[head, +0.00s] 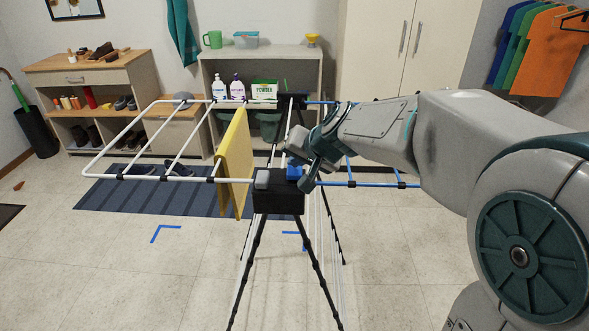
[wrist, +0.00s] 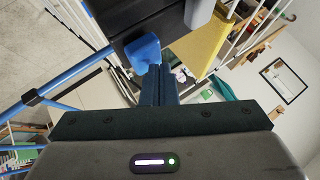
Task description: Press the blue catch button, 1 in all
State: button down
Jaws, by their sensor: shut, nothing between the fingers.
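The blue catch button (head: 294,172) sits on top of the black hub box (head: 278,200) of a drying rack. In the wrist view the blue button (wrist: 143,50) is just beyond my fingertips, slightly to their left. My gripper (head: 306,178) is shut and empty, beside the button at its right in the head view; its closed fingers show in the wrist view (wrist: 158,72). Whether the fingertips touch the button I cannot tell. A grey button (head: 262,178) is on the same box, left of the blue one, and shows in the wrist view (wrist: 198,12).
The rack's white wing (head: 140,178) extends left with a yellow cloth (head: 234,165) hanging on it. Its blue-railed wing (head: 372,184) extends right, under my arm. A striped rug (head: 120,200) and a shelf (head: 305,60) lie behind.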

aim_at(297, 171)
jog(key=shift+f+b, duration=0.8)
dwell(0.5)
dwell(0.4)
jog(key=shift+r+p, duration=1)
jog(key=shift+r, duration=0.3)
jog(key=shift+r+p, duration=1.9)
jog(key=shift+r, duration=0.7)
jog(key=shift+f, duration=0.1)
jog(key=s+d+f+g+h, duration=0.1)
jog(key=s+d+f, duration=0.2)
jog(key=s+d, duration=0.2)
jog(key=s+d+f+n+g+h, duration=0.1)
jog(key=s+d, duration=0.4)
jog(key=s, duration=0.6)
jog(key=s+d+f+n+g+h, duration=0.1)
jog(key=s+d+f+g+h, duration=0.1)
jog(key=s+d+f, duration=0.3)
jog(key=s+h, duration=0.1)
jog(key=s, duration=0.2)
jog(key=shift+s+g, duration=0.3)
